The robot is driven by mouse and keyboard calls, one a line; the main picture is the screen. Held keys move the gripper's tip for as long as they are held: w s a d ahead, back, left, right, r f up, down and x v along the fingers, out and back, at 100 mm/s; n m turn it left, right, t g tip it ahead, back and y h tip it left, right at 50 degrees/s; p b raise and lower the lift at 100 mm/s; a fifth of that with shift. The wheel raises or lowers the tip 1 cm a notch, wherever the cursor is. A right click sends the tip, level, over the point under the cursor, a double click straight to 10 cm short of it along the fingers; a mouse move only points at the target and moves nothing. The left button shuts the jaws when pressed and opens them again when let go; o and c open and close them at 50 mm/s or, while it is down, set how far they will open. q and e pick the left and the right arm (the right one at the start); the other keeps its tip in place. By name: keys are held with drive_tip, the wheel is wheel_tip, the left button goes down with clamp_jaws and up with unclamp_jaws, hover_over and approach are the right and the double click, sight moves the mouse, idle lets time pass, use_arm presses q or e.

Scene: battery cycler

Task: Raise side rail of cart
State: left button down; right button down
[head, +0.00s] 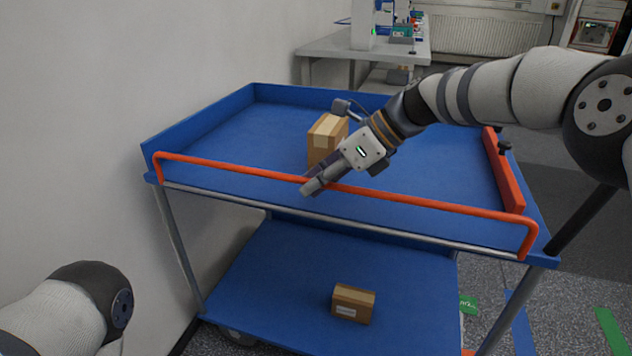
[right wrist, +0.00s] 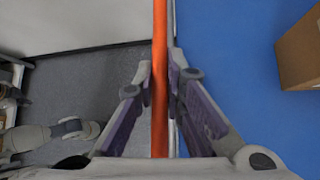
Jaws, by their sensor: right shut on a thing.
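The blue cart (head: 225,135) has an orange side rail (head: 430,203) along its near long edge. The rail's bent ends go down to the cart's edge, and its bar shows above the silver edge strip in the head view. My right gripper (head: 312,187) is shut on the rail left of its middle. In the right wrist view the fingers (right wrist: 160,85) are on both sides of the orange rail (right wrist: 160,40). My left arm shows only in part at the lower left of the head view; I cannot make out its gripper.
A cardboard box (head: 322,138) stands on the top deck just behind my right gripper. Another box (head: 353,303) sits on the lower shelf. An orange bar (head: 502,170) lines the cart's right end. A wall (head: 90,80) is close on the left; a table (head: 340,45) stands behind.

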drive_tip(key=shift+f, duration=0.15)
drive_tip(key=c, duration=1.7)
unclamp_jaws()
drive_tip(key=shift+o, duration=0.2)
drive_tip(key=w+v, duration=0.1)
drive_tip(key=v, duration=1.1)
drive_tip(key=shift+s, duration=0.5)
